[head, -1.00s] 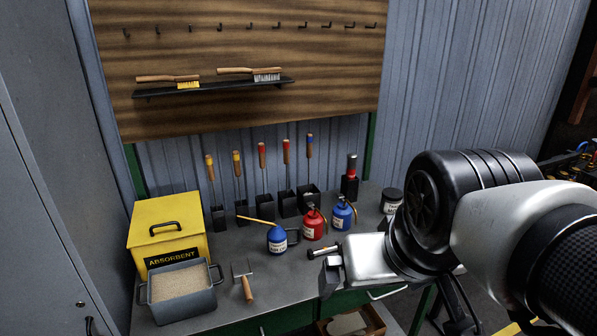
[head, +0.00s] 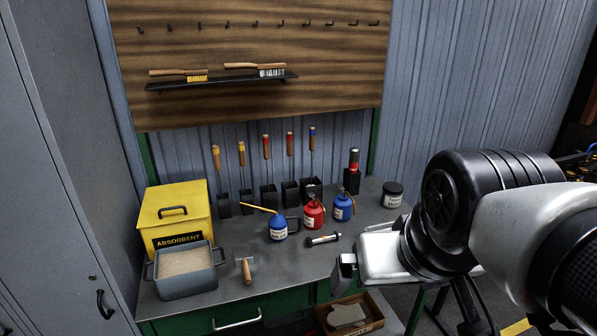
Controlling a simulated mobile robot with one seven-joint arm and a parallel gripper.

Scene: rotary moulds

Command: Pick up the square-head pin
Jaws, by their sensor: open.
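A short metal pin with dark ends (head: 323,240) lies on its side on the grey bench, in front of the red oil can. It looks like the pin of the task, but its head is too small for me to tell its shape. My gripper (head: 343,273) is at the bench's front edge, to the right of and nearer than the pin, and apart from it. It is open, and no object shows in it. The gap between its fingers is mostly hidden from this side.
Blue (head: 278,230) and red (head: 313,215) oil cans and another blue can stand behind the pin. A trowel (head: 245,268), a grey tub (head: 186,283) and a yellow absorbent box (head: 176,212) are at left. Several handled tools stand in black holders behind. A wooden crate (head: 350,316) is below.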

